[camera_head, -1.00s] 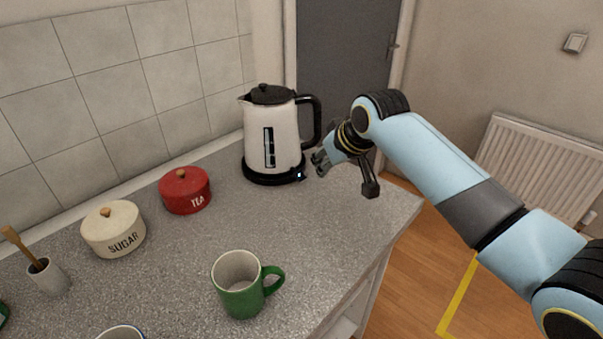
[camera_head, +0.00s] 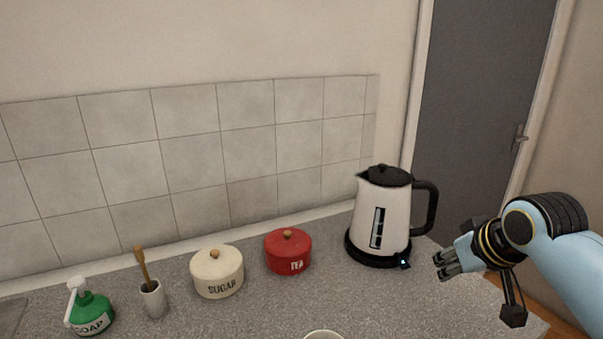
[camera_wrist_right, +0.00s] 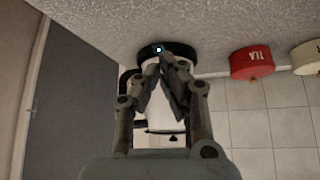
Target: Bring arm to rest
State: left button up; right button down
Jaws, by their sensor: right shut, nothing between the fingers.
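My right gripper (camera_head: 446,264) is shut and empty, just right of the kettle's base in the head view. It also shows in the right wrist view (camera_wrist_right: 166,66), its fingers in front of the kettle. The white kettle (camera_head: 395,218) with black lid and handle stands upright on its black base, where a small blue light (camera_head: 404,263) glows. In the wrist view the kettle appears upside down, partly hidden by my fingers, with its base (camera_wrist_right: 185,49) showing. Whether the fingers touch it I cannot tell. My left gripper is not in view.
On the grey counter (camera_head: 330,302) stand a red tea pot (camera_head: 287,254), a cream sugar pot (camera_head: 217,274), a cup with a wooden brush (camera_head: 152,299) and a green soap bottle (camera_head: 92,313). A mug rim (camera_head: 323,335) shows at the bottom edge. A tiled wall (camera_head: 190,165) rises behind.

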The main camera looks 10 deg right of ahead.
jog(key=s+a+g+h, duration=0.1)
jog(key=s+a+g, duration=0.1)
jog(key=s, duration=1.2)
jog(key=s+a+g, duration=0.2)
jog(key=s, duration=1.2)
notch_tip(320, 180, down, 36)
jog(key=s+d+g+b, duration=0.1)
jog(key=d+b, duration=0.2)
jog(key=b, duration=0.8)
jog(key=s+f+b, duration=0.4)
jog(key=s+f, duration=0.5)
jog(key=f, duration=0.3)
jog(key=s+f+g+b, duration=0.1)
jog(key=s+f+b, duration=0.3)
jog(key=s+f, duration=0.6)
notch_tip(320, 180, down, 4)
jog(key=shift+d+r+b, duration=0.25)
jog(key=shift+d+b, duration=0.1)
jog(key=shift+d, duration=0.1)
